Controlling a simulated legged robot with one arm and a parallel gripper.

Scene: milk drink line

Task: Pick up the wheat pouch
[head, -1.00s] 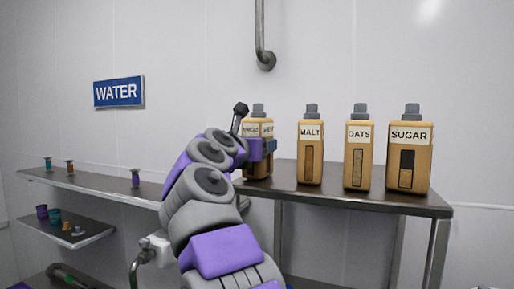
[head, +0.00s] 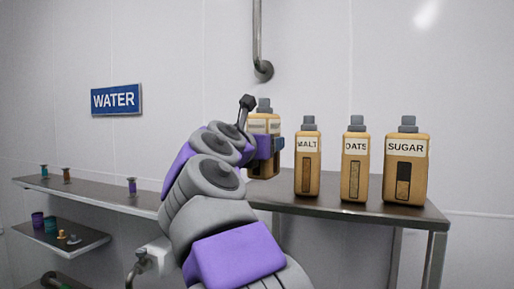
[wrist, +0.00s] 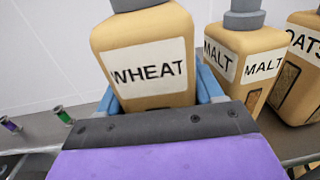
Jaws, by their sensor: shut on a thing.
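The wheat pouch is a tan container with a grey cap and a white WHEAT label. In the wrist view the wheat pouch (wrist: 150,50) is upright between the blue fingers of my gripper (wrist: 155,100). My gripper is shut on it. In the head view the wheat pouch (head: 264,123) is partly hidden behind my arm and gripper (head: 270,145), and its base appears above the steel table's top.
The malt pouch (head: 307,170), oats pouch (head: 355,175) and sugar pouch (head: 405,180) stand in a row to the right on the steel table (head: 420,212). A wall shelf (head: 95,196) with small spools is at left. A pipe (head: 258,40) hangs on the wall above.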

